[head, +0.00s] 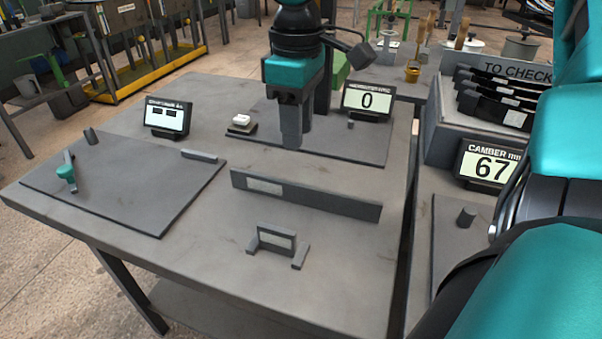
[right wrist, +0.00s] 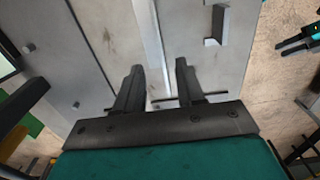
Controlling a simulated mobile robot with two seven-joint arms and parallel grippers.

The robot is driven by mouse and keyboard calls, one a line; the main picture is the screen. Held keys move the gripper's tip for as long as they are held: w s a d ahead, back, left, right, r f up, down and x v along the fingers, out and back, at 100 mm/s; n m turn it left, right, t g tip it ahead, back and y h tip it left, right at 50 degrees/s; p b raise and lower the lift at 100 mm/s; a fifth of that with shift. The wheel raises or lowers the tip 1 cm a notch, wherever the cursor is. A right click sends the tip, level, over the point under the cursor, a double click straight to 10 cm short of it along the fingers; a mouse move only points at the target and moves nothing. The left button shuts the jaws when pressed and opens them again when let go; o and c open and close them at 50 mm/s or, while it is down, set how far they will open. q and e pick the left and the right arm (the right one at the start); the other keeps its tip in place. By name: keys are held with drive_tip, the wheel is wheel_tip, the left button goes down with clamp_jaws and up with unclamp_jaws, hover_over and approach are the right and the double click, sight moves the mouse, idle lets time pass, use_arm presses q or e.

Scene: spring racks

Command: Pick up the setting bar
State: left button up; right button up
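A long dark grey bar (head: 340,204) with a pale label near its left end stands on edge on the table; I take it to be the setting bar. A long pale strip, apparently the same bar (right wrist: 150,40), runs up the right wrist view beyond the gap between the fingers. My right gripper (head: 291,142) points down above the table, behind the bar in the head view. Its two fingers (right wrist: 161,68) are apart in the right wrist view, with nothing seen held between them.
A small bracket (head: 277,243) stands in front of the bar. Behind are a plate (head: 365,150) and a display reading 0 (head: 367,101). At left is a plate with a teal-knobbed lever (head: 66,173). A display reading 67 (head: 487,166) stands at right. Bare tabletop surrounds the bar.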

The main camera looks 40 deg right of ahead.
sight(301, 185)
wheel_tip(301, 185, down, 8)
drive_tip(key=shift+r+b, duration=0.15)
drive_tip(key=shift+b, duration=1.05)
drive_tip(key=f, duration=0.1)
drive_tip(key=f+b, duration=0.1)
drive_tip(key=f, duration=0.1)
drive_tip(key=f+b, duration=0.1)
drive_tip(key=f, duration=0.1)
drive_tip(key=shift+s+d+f, duration=0.1)
drive_tip(key=shift+s+d, duration=0.1)
drive_tip(key=shift+s, duration=0.05)
clamp_jaws()
